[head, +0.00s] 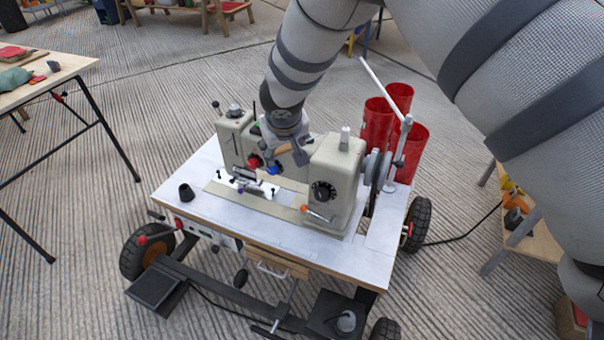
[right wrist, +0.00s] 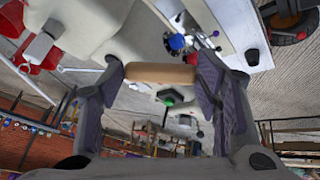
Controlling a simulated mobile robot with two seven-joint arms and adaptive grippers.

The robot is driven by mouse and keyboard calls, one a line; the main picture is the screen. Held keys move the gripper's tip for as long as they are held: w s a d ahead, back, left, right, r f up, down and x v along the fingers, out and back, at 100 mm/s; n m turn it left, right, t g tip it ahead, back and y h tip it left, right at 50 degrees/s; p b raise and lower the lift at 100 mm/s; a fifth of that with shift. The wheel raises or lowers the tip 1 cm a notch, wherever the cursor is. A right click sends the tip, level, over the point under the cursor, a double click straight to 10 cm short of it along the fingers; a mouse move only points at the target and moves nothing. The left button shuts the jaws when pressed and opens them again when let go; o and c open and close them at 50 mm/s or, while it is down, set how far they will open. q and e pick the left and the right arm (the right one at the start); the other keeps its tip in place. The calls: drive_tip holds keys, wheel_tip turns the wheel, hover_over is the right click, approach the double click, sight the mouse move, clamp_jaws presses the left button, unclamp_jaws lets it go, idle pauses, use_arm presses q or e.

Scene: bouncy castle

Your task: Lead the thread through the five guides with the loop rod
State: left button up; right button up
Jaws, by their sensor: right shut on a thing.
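A pale sewing machine (head: 336,165) stands on a white-topped cart. My right gripper (head: 294,150) is over the machine's arm, between its left head and its right column. In the right wrist view, my right gripper (right wrist: 160,78) is shut on the wooden handle (right wrist: 160,73) of the loop rod, which lies across between the fingers. A red knob (head: 254,162) and a blue knob (head: 272,169) sit on the machine's front, left of the gripper. The thread and the separate guides are too small to tell. My left gripper is not in view.
A small black cone (head: 186,192) stands on the white tabletop (head: 185,215) at left. The front strip of the tabletop is clear. Another table (head: 70,66) is at far left.

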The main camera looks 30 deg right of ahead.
drive_tip(key=shift+w+d, duration=0.15)
drive_tip(key=shift+d, duration=0.3)
drive_tip(key=shift+d+r, duration=0.2)
drive_tip(key=shift+d, duration=2.25)
drive_tip(key=shift+w+r, duration=0.1)
drive_tip(key=shift+a+f, duration=0.2)
drive_tip(key=shift+a, duration=1.05)
drive_tip(key=shift+a+f, duration=0.15)
drive_tip(key=shift+a, duration=1.1)
